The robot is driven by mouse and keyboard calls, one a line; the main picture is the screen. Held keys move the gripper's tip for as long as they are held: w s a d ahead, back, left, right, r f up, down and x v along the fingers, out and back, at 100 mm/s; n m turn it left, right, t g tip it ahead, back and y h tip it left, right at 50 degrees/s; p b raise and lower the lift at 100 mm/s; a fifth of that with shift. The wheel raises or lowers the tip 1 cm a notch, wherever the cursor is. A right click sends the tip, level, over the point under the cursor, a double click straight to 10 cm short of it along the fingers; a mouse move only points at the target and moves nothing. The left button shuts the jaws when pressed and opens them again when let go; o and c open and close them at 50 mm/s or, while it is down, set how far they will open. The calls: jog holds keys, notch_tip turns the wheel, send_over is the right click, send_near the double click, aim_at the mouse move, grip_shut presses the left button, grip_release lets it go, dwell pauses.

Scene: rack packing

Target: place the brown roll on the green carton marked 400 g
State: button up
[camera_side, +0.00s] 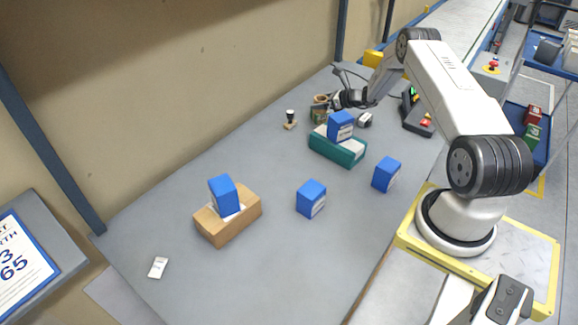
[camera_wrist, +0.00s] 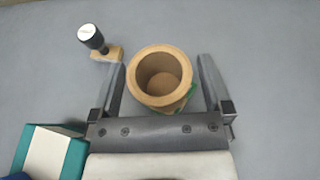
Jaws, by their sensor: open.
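The brown roll (camera_wrist: 163,77), a hollow upright tube, stands between the two fingers of my open gripper (camera_wrist: 162,62) in the wrist view. A small gap shows on each side of it. A sliver of green (camera_wrist: 190,93) shows beneath the roll. In the side view the roll (camera_side: 320,98) is small and sits on top of a green carton (camera_side: 318,116), partly hidden by my gripper (camera_side: 328,103). The carton's marking is too small to read.
A black-handled stamp (camera_wrist: 92,38) on a wooden block stands close by. A teal box (camera_side: 335,148) with a blue box (camera_side: 341,125) on top stands in front. Blue boxes, a brown carton (camera_side: 228,228) and a dark tray (camera_side: 417,118) are farther off. The left front table is mostly clear.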

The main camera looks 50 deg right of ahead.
jog(key=shift+r, duration=0.1)
jog(key=shift+v, duration=0.9)
jog(key=v, duration=1)
